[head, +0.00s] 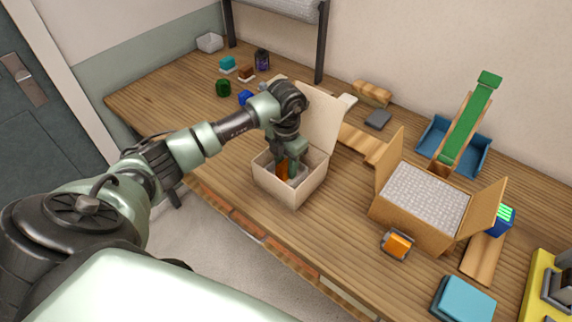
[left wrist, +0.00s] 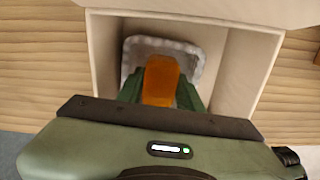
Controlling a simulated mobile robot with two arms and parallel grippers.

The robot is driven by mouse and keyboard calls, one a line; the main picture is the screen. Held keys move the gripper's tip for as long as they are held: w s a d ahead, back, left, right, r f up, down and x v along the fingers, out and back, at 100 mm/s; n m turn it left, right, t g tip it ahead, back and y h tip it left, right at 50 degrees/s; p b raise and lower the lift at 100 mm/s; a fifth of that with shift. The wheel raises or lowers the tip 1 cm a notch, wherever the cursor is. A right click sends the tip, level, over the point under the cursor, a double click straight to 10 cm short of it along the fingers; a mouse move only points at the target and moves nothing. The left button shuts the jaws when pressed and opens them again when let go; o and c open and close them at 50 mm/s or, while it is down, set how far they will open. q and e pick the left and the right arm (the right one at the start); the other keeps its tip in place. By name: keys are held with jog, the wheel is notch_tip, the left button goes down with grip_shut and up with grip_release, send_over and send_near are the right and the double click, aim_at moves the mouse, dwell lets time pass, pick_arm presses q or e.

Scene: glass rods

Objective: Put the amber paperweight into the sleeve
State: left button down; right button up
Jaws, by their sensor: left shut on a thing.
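My left gripper (head: 290,172) reaches down into an open cream box (head: 289,192) with a raised lid. It is shut on the amber paperweight (left wrist: 160,80), an orange block between the green fingers in the left wrist view. In the head view the paperweight (head: 281,170) shows partly behind the box's front wall. A pale grey, padded-looking piece, perhaps the sleeve (left wrist: 190,52), lies in the box around or under the paperweight. I cannot tell whether the paperweight touches it. My right gripper is not in view.
Right of the cream box stands an open cardboard carton (head: 385,212) with pale filling. Before it sits an orange block in a grey frame (head: 397,244). A blue bin (head: 432,135) with a green-topped ramp (head: 466,125) stands behind. Small coloured items crowd the back left.

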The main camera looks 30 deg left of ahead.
aim_at(286, 164)
pick_arm(q)
jog(key=shift+f, duration=0.2)
jog(key=c, duration=1.2)
grip_release()
jog(key=shift+c, duration=0.2)
jog(key=shift+o, duration=0.2)
jog(key=shift+r, duration=0.1)
jog(key=shift+r, duration=0.55)
notch_tip(286, 164, up, 11)
jog(key=b, duration=0.3)
jog(key=shift+r, duration=0.2)
